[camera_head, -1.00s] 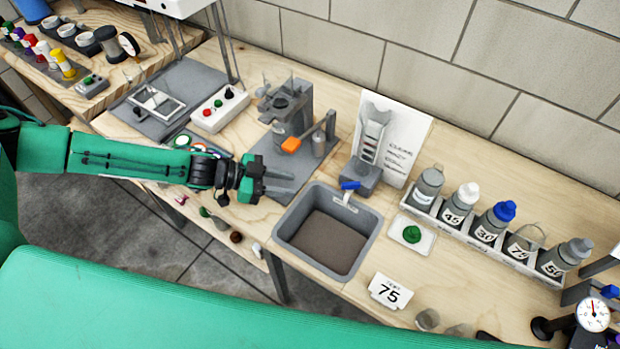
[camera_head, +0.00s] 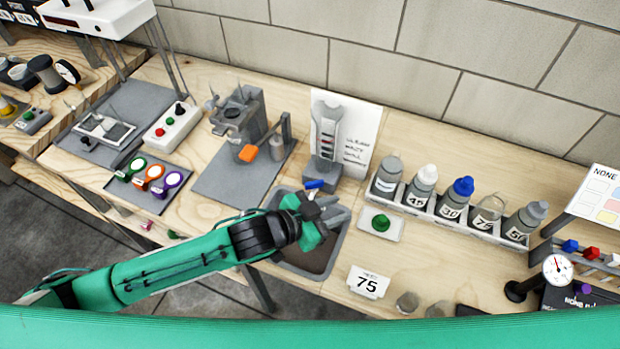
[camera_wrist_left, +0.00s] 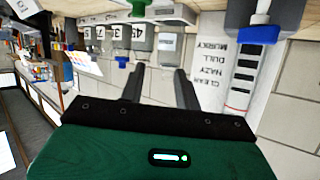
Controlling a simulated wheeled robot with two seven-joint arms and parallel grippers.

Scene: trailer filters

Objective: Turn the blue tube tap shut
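The blue tube tap (camera_head: 314,184) sits low on the front of the grey tube stand (camera_head: 325,150), above the grey bin (camera_head: 339,252). In the left wrist view, which is upside down, the blue tap (camera_wrist_left: 257,34) lies crosswise at upper right under a white spout. My left gripper (camera_head: 328,208) is over the bin, just in front of and below the tap in the head view. Its two fingers (camera_wrist_left: 160,88) are apart with nothing between them, and the tap is to the right of them in the wrist view. My right gripper is not in view.
A white card with clarity words (camera_head: 358,140) stands behind the tube. A rack of bottles (camera_head: 455,228) and a green knob (camera_head: 380,222) are to the right. An orange-handled stand (camera_head: 248,153) is left.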

